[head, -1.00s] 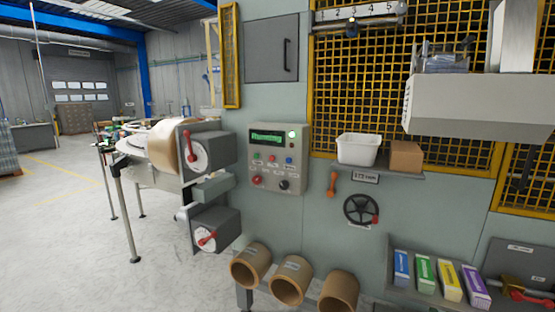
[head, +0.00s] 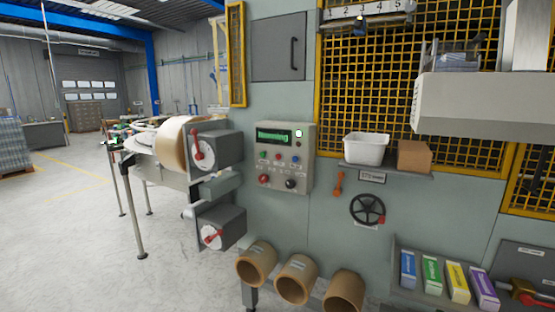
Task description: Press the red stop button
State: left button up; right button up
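A grey control panel (head: 303,171) is mounted on the machine's grey-green front, near the middle of the head view. It has a lit green display (head: 273,136) and a pale lit lamp (head: 299,133). Below the display is a row with a green button (head: 263,155), a small red button (head: 278,157) and a blue button (head: 295,159). A larger red button or knob (head: 264,179) sits at the lower left, beside a black knob (head: 290,183). The labels are too small to read. Neither of my grippers shows.
Left of the panel, grey units with red handles (head: 212,237) and a tape roll (head: 172,142) jut out. Cardboard tubes (head: 257,263) stick out below. A shelf at right holds a white bin (head: 366,148) and a brown box (head: 413,156). A handwheel (head: 367,209) is below it.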

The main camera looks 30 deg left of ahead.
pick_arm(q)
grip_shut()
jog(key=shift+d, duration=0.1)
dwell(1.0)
